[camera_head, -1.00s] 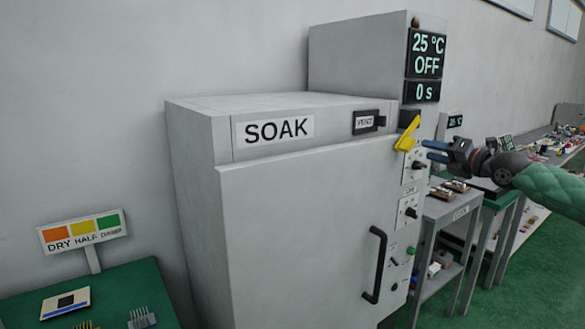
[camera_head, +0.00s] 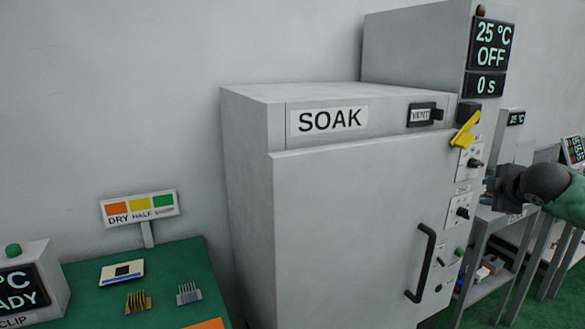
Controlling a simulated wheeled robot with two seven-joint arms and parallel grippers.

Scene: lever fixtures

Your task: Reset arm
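The grey SOAK oven (camera_head: 345,220) stands in the middle with its door shut. A yellow lever (camera_head: 465,131) sits at the upper right of its front and slants down to the left. My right gripper (camera_head: 490,186) is at the right, below and to the right of the lever and apart from it. It is dark and partly seen, and its finger gap cannot be made out. My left gripper is out of view.
A green table (camera_head: 80,290) at the lower left holds a card (camera_head: 121,272), small comb-like parts and a DRY/HALF sign (camera_head: 139,207). A display box (camera_head: 28,284) is at the left edge. The oven's black door handle (camera_head: 421,264) juts out. A grey cart (camera_head: 505,225) stands right.

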